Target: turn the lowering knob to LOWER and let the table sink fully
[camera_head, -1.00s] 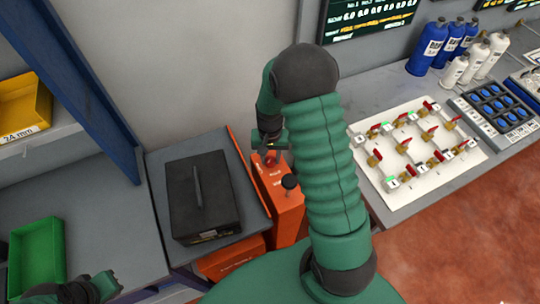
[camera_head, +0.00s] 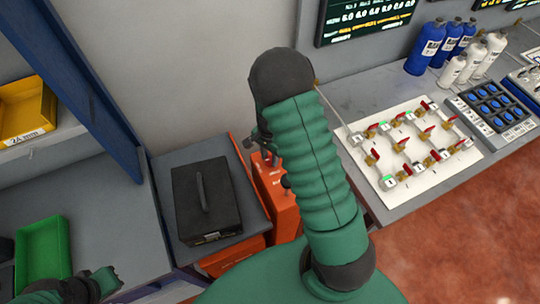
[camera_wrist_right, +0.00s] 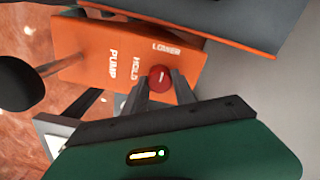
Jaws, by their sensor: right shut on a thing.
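The red lowering knob (camera_wrist_right: 160,77) sits on an orange unit with the labels LOWER, HOLD and PUMP. It has a short white mark, and I cannot tell for sure which label that mark faces. My right gripper (camera_wrist_right: 163,82) is shut on the knob, one finger on each side. In the head view my right gripper (camera_head: 262,142) is mostly hidden by my forearm. The grey table (camera_head: 163,222) stands left of the orange unit (camera_head: 280,200) and bears a dark case (camera_head: 205,195). My left gripper (camera_head: 100,285) is at the bottom left, its jaws unclear.
A dark round knob (camera_wrist_right: 18,85) stands close to the right gripper. A blue post (camera_head: 90,95) rises left of the table. A green bin (camera_head: 42,250) and a yellow bin (camera_head: 27,108) are at left. A white valve board (camera_head: 415,150) lies on the right bench.

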